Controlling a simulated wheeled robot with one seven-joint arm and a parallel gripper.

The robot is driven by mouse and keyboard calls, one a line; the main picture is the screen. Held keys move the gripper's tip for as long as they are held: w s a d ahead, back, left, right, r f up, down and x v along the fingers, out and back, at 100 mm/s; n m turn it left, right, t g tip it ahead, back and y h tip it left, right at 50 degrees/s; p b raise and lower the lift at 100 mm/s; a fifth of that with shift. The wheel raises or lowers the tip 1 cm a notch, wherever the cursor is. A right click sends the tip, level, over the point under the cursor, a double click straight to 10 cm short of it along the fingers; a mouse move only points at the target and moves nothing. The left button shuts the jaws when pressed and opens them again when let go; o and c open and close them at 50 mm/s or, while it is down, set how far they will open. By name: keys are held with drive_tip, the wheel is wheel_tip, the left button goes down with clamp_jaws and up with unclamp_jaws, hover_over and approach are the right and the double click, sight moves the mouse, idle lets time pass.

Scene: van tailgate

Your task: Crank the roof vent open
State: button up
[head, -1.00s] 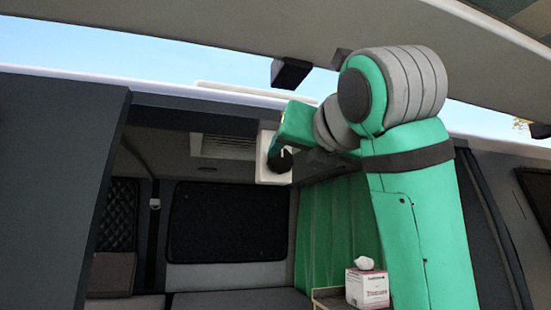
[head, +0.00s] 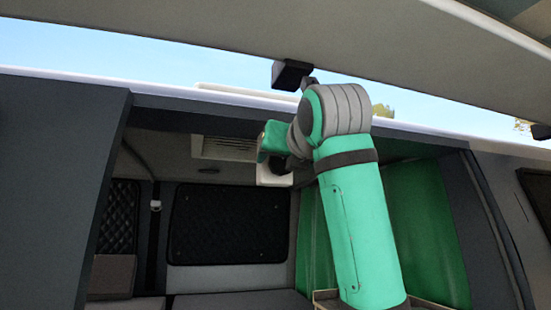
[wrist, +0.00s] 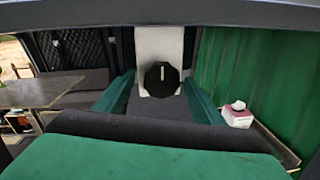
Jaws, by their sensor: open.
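A black round knob (wrist: 161,79) with a pale line on its face sits on a white plate (wrist: 160,45) in the wrist view. The line is near upright. My gripper (wrist: 159,84) is open, its green fingers on either side of the knob in the picture, with gaps on both sides. I cannot tell if the fingertips reach as far as the knob. In the head view the plate (head: 268,180) shows below my gripper, which hides part of it. A slatted roof vent (head: 228,148) is on the van ceiling to the left.
A dark roof-edge beam (wrist: 160,14) crosses the top of the wrist view. A green curtain (wrist: 230,65) hangs at right, with a tissue box (wrist: 238,114) on a shelf below. A table (wrist: 40,91) stands at left. The raised tailgate (head: 400,50) is overhead.

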drive_tip(key=shift+w, duration=0.15)
drive_tip(key=c, duration=1.1)
drive_tip(key=shift+o, duration=0.2)
